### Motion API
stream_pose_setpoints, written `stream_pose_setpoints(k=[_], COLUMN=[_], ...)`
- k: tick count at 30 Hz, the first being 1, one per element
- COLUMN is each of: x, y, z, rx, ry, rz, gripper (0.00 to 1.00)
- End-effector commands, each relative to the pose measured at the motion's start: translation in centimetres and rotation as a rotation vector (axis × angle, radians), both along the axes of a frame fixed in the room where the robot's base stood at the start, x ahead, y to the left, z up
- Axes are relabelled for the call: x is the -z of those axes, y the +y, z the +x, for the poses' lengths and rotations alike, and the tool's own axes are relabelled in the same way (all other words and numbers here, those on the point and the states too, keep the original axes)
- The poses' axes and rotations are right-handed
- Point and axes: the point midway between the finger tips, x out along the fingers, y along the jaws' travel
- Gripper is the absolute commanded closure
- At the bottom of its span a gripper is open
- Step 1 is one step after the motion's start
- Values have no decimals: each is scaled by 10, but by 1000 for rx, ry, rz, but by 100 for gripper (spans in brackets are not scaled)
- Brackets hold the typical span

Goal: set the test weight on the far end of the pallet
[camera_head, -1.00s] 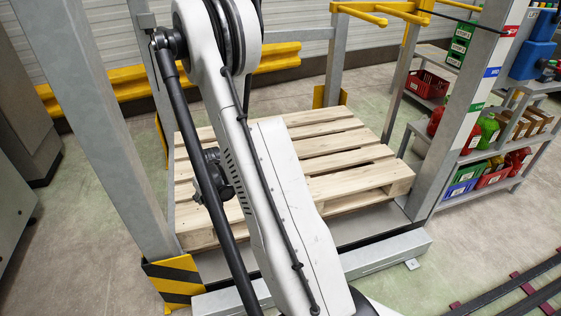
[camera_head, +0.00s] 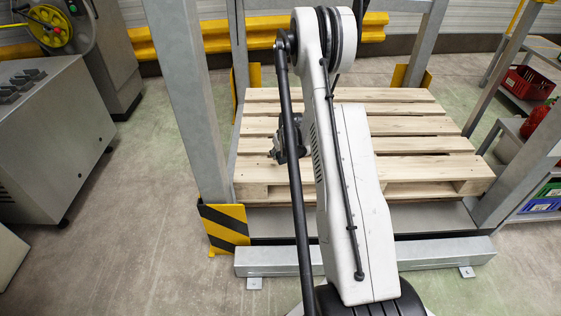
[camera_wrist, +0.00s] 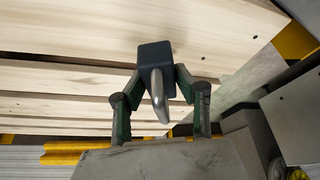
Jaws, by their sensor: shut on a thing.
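The test weight (camera_wrist: 154,53) shows in the wrist view as a dark block with a bent steel handle. My gripper (camera_wrist: 156,84), with dark and green fingers, is shut on it, its fingertips on either side of the handle. The pallet (camera_head: 410,144) is pale wood with spaced slats and stands inside a grey metal frame in the head view. Its slats (camera_wrist: 60,78) also lie behind the weight in the wrist view. Whether the weight touches them I cannot tell.
A grey post (camera_head: 190,100) with a striped yellow-black guard (camera_head: 225,228) stands at the pallet's near left. Another post (camera_head: 520,175) stands at its right. A yellow barrier (camera_head: 215,35) runs behind. A grey cabinet (camera_head: 55,140) stands at left, with open floor between.

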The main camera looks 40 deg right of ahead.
Motion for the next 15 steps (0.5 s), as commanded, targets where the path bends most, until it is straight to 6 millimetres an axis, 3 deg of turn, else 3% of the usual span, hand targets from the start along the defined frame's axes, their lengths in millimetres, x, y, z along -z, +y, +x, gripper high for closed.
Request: stream_pose_setpoints(k=[6,11,15], x=[14,20,38], y=[-14,-16,-16], z=[18,20,20], rx=[0,0,0], ry=[0,0,0], rz=[0,0,0], gripper=[100,100,100])
